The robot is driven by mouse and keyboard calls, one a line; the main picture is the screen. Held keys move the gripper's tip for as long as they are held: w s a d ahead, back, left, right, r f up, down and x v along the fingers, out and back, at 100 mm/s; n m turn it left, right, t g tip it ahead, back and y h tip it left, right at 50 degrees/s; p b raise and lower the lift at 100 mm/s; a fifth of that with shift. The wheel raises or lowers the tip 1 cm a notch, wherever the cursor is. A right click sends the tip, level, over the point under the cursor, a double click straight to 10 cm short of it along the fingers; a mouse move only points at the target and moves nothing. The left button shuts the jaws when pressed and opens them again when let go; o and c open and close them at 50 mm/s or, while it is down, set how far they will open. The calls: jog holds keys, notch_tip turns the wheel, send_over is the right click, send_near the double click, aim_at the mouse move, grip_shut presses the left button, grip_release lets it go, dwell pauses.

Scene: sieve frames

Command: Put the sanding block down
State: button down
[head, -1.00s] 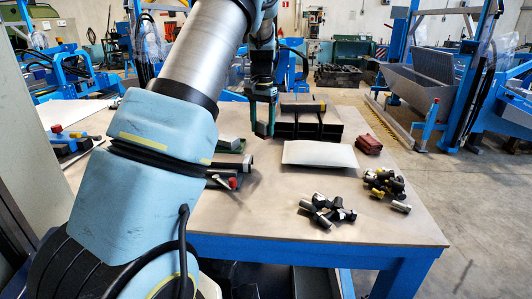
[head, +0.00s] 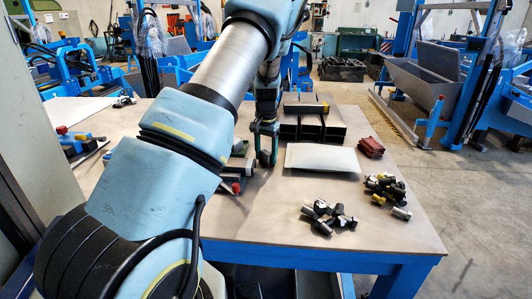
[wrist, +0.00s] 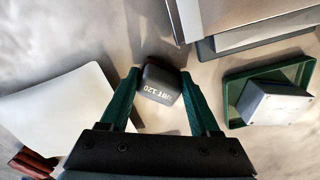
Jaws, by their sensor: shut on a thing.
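The sanding block (wrist: 160,82) is a small dark block with pale "120" lettering, seen in the wrist view between the two green fingers of my gripper (wrist: 162,90). The fingers are shut on its sides. In the head view my gripper (head: 267,158) points down over the middle of the table (head: 270,215), to the left of the white sheet. I cannot make out the block there, and I cannot tell whether it touches the tabletop.
A white sheet (head: 322,158) lies right of my gripper, with a maroon block (head: 370,147) beyond. Dark open bins (head: 312,131) stand behind. A green tray (wrist: 234,92) holds a grey block. Piled fittings (head: 328,217) lie front right. Bare tabletop lies in front.

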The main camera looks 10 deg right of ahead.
aim_at(266, 152)
jog(key=shift+f, duration=0.1)
jog(key=shift+c, duration=0.6)
grip_release()
notch_tip(266, 152, up, 12)
jog(key=b, duration=0.4)
jog(key=s+a+f+n, duration=0.2)
jog(key=s+a+n, duration=0.1)
jog(key=s+a, duration=0.6)
jog(key=s+a+f+n+t, duration=0.1)
jog(key=s+a+n, duration=0.2)
jog(key=s+a, duration=0.6)
jog(key=s, duration=0.7)
jog(key=shift+s+f+t, duration=0.3)
jog(key=shift+s+f, duration=0.05)
jog(key=shift+f, duration=0.05)
jog(key=shift+a, duration=0.1)
